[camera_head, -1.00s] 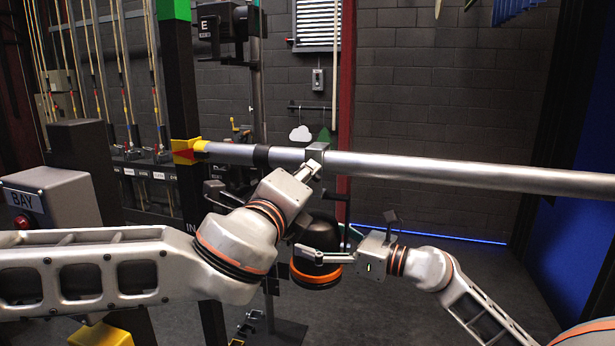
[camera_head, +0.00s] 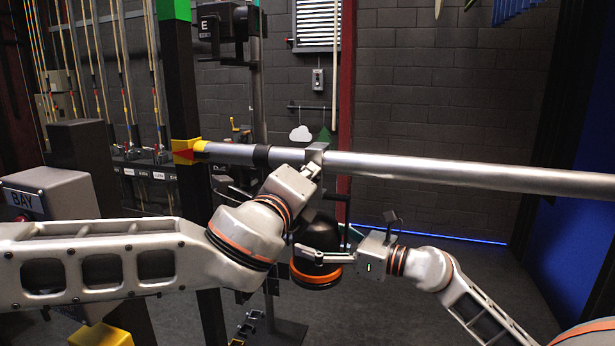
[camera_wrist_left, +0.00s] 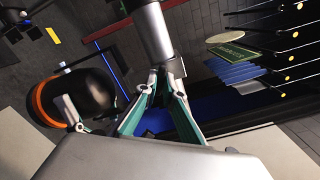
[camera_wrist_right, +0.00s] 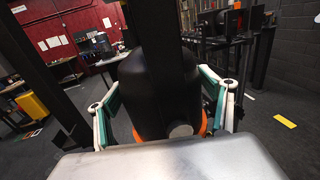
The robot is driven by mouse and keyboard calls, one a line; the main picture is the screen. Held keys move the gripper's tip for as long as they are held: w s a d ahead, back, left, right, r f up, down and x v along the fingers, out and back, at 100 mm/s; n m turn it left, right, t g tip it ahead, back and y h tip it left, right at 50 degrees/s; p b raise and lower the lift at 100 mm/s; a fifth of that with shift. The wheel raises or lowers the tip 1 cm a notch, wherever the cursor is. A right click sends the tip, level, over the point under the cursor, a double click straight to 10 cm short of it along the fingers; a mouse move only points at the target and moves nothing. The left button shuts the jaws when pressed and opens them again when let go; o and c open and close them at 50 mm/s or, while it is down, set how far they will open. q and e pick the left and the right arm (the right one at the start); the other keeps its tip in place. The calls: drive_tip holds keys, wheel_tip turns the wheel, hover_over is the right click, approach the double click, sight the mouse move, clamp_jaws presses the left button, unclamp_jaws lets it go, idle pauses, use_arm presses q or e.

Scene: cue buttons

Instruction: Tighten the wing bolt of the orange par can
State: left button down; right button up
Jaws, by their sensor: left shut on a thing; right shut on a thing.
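The orange par can (camera_head: 316,232) is a black can with an orange ring, hanging below the silver pipe (camera_head: 430,170). A grey clamp (camera_head: 315,153) holds at the pipe above it. My left gripper (camera_wrist_left: 165,80) is shut at the clamp; its fingertips meet just under the pipe in the left wrist view. The wing bolt is hidden between those fingertips. The can also shows at the left of that view (camera_wrist_left: 95,92). My right gripper (camera_wrist_right: 163,100) is closed around the black can body, one finger on each side.
A yellow bracket (camera_head: 186,150) is at the pipe's left end on a dark post. A grey BAY box (camera_head: 50,192) stands at the left. Another black lamp marked E (camera_head: 222,30) hangs on a stand behind. The floor at right is clear.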

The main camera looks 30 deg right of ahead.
use_arm(q)
drive_tip(key=shift+m, duration=0.3)
drive_tip(key=m, duration=1.3)
drive_tip(key=shift+f, duration=0.1)
idle(0.5)
drive_tip(key=c, duration=2.2)
unclamp_jaws()
drive_tip(key=shift+o, duration=0.2)
drive_tip(key=shift+a, duration=0.1)
drive_tip(key=v, duration=1.2)
